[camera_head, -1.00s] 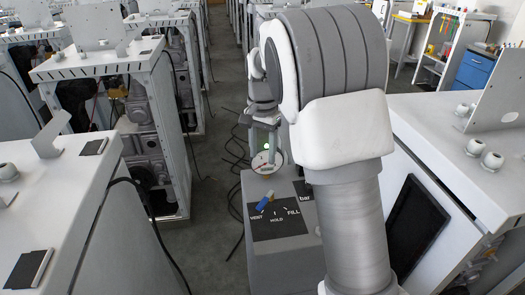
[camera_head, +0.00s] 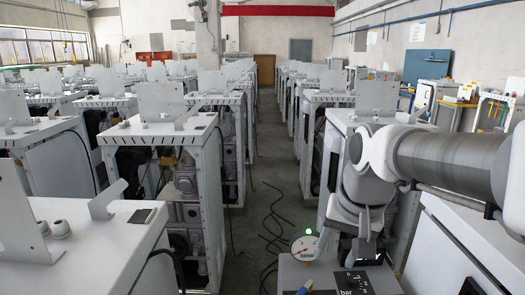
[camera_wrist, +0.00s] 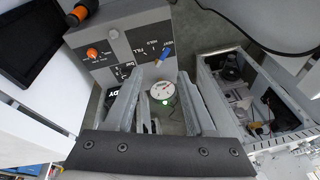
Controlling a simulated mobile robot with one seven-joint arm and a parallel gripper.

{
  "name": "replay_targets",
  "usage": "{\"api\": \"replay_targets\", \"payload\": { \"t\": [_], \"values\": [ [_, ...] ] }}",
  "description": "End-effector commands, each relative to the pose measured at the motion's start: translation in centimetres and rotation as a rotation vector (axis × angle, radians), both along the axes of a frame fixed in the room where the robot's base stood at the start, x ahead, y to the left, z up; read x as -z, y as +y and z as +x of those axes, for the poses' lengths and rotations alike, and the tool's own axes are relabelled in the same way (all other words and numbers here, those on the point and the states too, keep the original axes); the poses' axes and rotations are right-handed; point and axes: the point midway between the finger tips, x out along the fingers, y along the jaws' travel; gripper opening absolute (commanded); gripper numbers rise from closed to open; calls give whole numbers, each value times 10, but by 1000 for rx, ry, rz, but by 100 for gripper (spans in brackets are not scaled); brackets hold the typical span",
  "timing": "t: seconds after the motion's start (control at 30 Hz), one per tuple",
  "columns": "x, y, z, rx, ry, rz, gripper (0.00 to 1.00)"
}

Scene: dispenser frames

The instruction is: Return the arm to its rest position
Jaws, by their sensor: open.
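My gripper (camera_head: 366,250) hangs at the right of the head view, its fingers pointing down and apart. It is just right of the round white gauge (camera_head: 304,248) in the picture. In the wrist view my gripper (camera_wrist: 158,100) is open, with nothing between its fingers. My arm runs in from the right edge of the head view.
A grey dispenser panel (camera_wrist: 125,45) carries a blue lever (camera_wrist: 163,59) and an orange knob (camera_wrist: 92,52). White cabinets (camera_head: 160,130) stand in rows on both sides. Black cables (camera_head: 275,225) lie on the floor of the open aisle (camera_head: 268,150).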

Motion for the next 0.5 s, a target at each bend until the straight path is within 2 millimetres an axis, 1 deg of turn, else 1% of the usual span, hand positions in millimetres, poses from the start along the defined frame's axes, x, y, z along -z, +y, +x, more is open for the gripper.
{"api": "replay_targets", "payload": {
  "t": [0.03, 0.1, 0.3, 0.4, 0.5],
  "values": [
    [-3, -1, -15, -26, -27, -10, 55],
    [-4, -3, -34, -68, -61, -30, 55],
    [1, -5, -83, -179, -151, -101, 55],
    [7, -7, -100, -220, -183, -135, 55],
    [11, -8, -111, -249, -204, -162, 55]
  ]
}}
